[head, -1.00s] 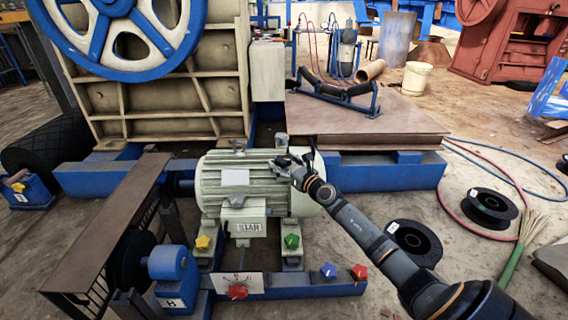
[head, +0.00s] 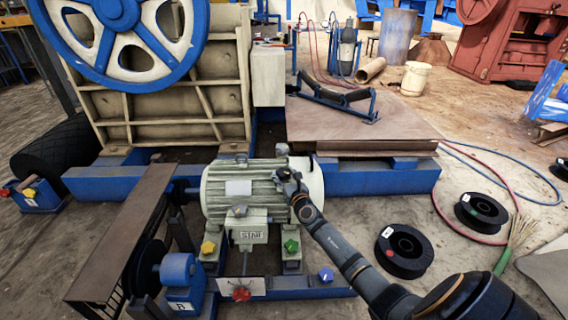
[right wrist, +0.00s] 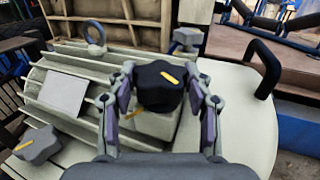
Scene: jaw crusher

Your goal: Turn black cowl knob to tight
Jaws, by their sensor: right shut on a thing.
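A second yellow mark (right wrist: 136,112) shows just below and left of the knob. My right gripper (right wrist: 161,80) is shut on the knob, one finger on each side. In the head view the right gripper (head: 284,180) is at the right end of the ribbed motor (head: 225,200), and I cannot make out the knob there. My left gripper is not in view.
A grey lobed knob (right wrist: 37,143) and a lifting eye (right wrist: 95,35) are near in the right wrist view. Yellow (head: 208,247), green (head: 291,246), blue (head: 326,275) and red (head: 241,294) knobs are around the motor. Black reels (head: 404,250) lie on the floor at right.

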